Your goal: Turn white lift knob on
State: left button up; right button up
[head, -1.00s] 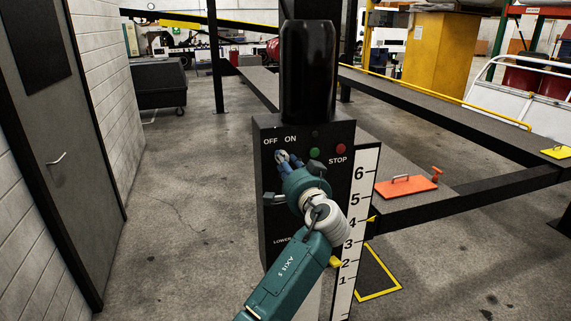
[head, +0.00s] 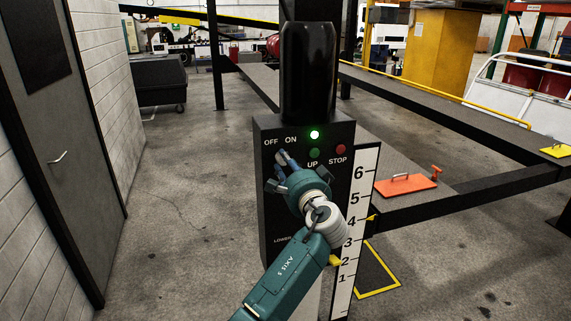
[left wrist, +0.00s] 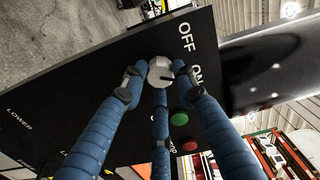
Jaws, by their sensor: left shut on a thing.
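The white lift knob (left wrist: 160,71) is on the black control box, below the OFF and ON labels, in the left wrist view. Its dark mark points toward ON. My left gripper (left wrist: 158,80) has its blue fingers closed around the knob. In the head view my left gripper (head: 283,165) is at the upper left of the control box (head: 264,215) and hides the knob. A green light (head: 315,134) is lit above the UP button. My right gripper is not in view.
The green UP button (head: 314,154) and red STOP button (head: 341,149) are just right of my gripper. A white height scale (head: 357,185) stands right of the box. An orange plate (head: 405,187) lies on the lift runway. Floor at left is clear.

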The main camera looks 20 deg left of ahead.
pick_arm(q)
jog(key=shift+d+r, duration=0.15)
jog(key=shift+r, duration=0.35)
jog(key=o, duration=1.1)
jog(key=shift+w, duration=0.1)
jog(key=shift+o, duration=0.2)
jog(key=shift+w+d+f, duration=0.15)
jog(key=shift+f, duration=0.2)
jog(key=v, duration=1.2)
